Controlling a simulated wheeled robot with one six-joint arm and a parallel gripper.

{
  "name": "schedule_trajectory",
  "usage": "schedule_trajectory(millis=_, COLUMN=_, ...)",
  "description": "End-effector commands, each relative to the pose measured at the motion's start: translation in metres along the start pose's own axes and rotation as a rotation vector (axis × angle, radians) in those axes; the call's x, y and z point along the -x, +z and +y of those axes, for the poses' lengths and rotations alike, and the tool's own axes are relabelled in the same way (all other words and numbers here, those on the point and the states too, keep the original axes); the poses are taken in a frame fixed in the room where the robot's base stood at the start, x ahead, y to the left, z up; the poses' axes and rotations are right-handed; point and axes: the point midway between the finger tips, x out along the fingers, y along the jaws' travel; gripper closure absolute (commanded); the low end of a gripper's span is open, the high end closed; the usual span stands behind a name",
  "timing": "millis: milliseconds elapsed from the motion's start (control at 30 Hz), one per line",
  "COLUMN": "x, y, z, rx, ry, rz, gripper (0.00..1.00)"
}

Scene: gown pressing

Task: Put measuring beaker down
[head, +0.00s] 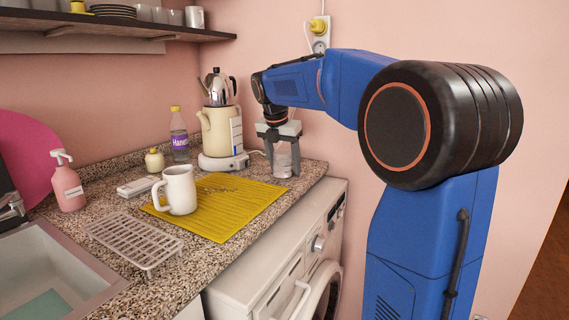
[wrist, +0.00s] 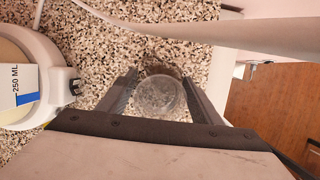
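The measuring beaker (head: 283,161) is a clear, see-through vessel at the far right end of the speckled countertop. My gripper (head: 283,168) points straight down over it, with one finger on each side. In the wrist view the beaker (wrist: 160,97) shows as a round clear shape between the fingers of my gripper (wrist: 159,82), which lie close against its sides. It looks upright and is at or very near the counter surface; a small gap underneath cannot be ruled out.
A cream kettle (head: 214,134) on a white base stands just left of the beaker, a silver pot above it. A white mug (head: 180,190) stands on a yellow mat (head: 243,200) in front. The counter's (head: 313,170) right edge is close, above a white washing machine (head: 295,262).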

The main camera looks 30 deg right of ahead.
Motion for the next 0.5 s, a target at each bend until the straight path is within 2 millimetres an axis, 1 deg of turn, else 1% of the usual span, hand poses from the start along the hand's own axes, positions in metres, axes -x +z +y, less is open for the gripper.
schedule_trajectory(millis=333, x=0.002, y=0.001, z=0.0, rx=0.0, ry=0.001, rz=0.0, gripper=0.35)
schedule_trajectory(millis=433, x=0.008, y=0.001, z=0.001, rx=0.0, ry=0.001, rz=-0.001, gripper=0.35)
schedule_trajectory(millis=500, x=0.016, y=0.001, z=0.001, rx=0.0, ry=0.002, rz=-0.001, gripper=0.35)
